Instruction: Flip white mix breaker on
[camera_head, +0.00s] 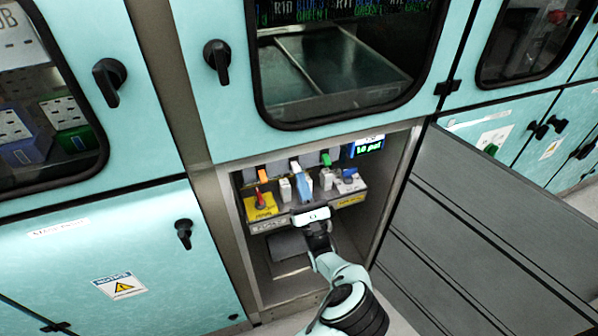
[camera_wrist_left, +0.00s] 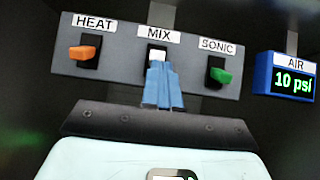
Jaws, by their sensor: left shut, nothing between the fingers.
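The white breaker (camera_wrist_left: 157,56) sits under the MIX label in the middle of a grey panel in the left wrist view. It also shows in the head view as a small white lever (camera_head: 295,167). My left gripper (camera_wrist_left: 160,66) is shut and empty, its blue fingertips together just below and in front of the white breaker. They cover its lower part, and I cannot tell whether they touch it. In the head view my left gripper (camera_head: 301,177) reaches into the open cabinet. My right gripper is not in view.
The orange HEAT breaker (camera_wrist_left: 86,53) is to the left and the green SONIC breaker (camera_wrist_left: 221,75) to the right. A blue AIR display (camera_wrist_left: 287,80) reads 10 psi. Below the breakers, a shelf holds a red switch on yellow (camera_head: 261,205). The open cabinet door (camera_head: 480,230) stands at right.

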